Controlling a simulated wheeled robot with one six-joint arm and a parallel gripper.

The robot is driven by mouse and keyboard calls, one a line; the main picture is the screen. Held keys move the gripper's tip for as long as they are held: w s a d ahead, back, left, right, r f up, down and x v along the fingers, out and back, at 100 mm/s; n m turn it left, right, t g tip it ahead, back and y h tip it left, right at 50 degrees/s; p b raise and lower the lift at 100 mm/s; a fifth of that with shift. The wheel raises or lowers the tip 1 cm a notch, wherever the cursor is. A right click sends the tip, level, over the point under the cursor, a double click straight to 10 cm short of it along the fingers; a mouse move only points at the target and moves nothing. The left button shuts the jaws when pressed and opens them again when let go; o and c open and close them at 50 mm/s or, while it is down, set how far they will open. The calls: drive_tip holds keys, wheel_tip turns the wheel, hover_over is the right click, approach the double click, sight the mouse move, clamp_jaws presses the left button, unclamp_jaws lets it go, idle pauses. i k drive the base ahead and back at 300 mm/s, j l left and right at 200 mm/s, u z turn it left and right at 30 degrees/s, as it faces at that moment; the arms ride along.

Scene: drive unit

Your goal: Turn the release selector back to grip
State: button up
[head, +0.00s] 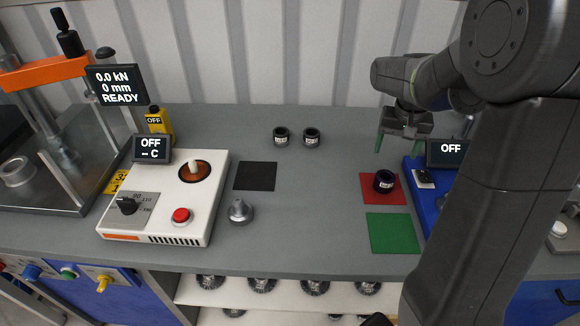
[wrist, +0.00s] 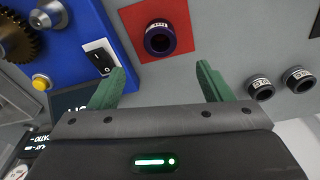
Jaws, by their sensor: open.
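No control in view carries a readable release or grip label, so I cannot tell which one is the release selector. A yellow selector handle (head: 104,281) sits on the blue front panel at the lower left, its setting unreadable. My gripper (head: 399,147) is open and empty above the back right of the bench, far from that handle. In the wrist view my gripper (wrist: 160,72) shows two green fingers spread apart. Beyond them are a dark ring (wrist: 160,38) on a red mat (wrist: 128,18) and a black rocker switch (wrist: 102,60) on a blue unit.
A press (head: 45,120) reading READY stands at the left. A white heater unit (head: 165,215) with a black dial (head: 127,205) and red button stands beside it. A metal knob-shaped part (head: 240,210), two dark rings and a green mat (head: 393,233) are on the bench.

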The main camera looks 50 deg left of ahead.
sight(104, 280)
drive_tip(key=u, duration=3.95)
